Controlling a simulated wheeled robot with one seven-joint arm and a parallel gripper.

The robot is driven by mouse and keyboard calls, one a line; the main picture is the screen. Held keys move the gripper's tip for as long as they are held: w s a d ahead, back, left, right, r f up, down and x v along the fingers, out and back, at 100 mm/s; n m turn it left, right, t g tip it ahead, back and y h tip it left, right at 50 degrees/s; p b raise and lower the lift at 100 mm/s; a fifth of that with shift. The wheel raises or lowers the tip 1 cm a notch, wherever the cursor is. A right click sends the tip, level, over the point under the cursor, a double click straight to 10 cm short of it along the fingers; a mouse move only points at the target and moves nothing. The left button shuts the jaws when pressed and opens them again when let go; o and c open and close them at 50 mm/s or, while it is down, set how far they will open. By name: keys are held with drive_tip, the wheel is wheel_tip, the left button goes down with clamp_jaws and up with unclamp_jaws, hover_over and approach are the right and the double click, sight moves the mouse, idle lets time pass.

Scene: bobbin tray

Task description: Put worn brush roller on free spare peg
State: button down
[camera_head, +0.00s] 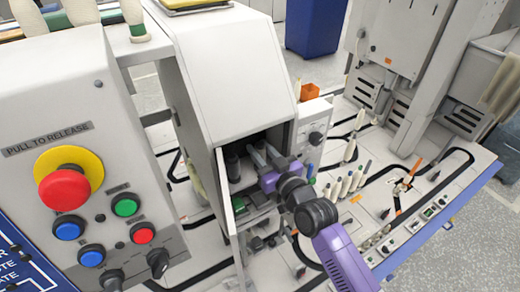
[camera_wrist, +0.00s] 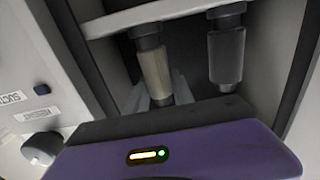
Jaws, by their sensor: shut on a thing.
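My gripper (camera_head: 264,155) reaches into the open compartment of the white machine. In the wrist view its pale fingers (camera_wrist: 160,97) are on both sides of a tan roller (camera_wrist: 155,72), shut on it. The roller looks like the worn brush roller. A dark grey roller (camera_wrist: 227,57) stands beside it, apart from my fingers; a dark cylinder (camera_head: 233,165) shows at the compartment's left in the head view. Both rollers adjoin a pale ledge (camera_wrist: 180,14) in the wrist view. Whether the held roller still touches its mount is unclear. I cannot make out a free spare peg.
The compartment walls (camera_head: 221,180) are close around my gripper, with an open door (camera_head: 228,222) at left. A knob panel (camera_head: 314,135) adjoins it at right. Several pale bobbins (camera_head: 350,183) stand on the table to the right. A control box (camera_head: 75,150) with a red button is at left.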

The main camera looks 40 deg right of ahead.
drive_tip(key=c, duration=1)
unclamp_jaws()
drive_tip(key=s, duration=0.3)
drive_tip(key=s+a, duration=0.1)
drive_tip(key=s, duration=0.3)
drive_tip(key=shift+a+f+b, duration=0.1)
drive_tip(key=shift+a+b, duration=0.05)
drive_tip(key=shift+b, duration=0.25)
drive_tip(key=shift+s+a, duration=0.15)
drive_tip(key=shift+s, duration=0.2)
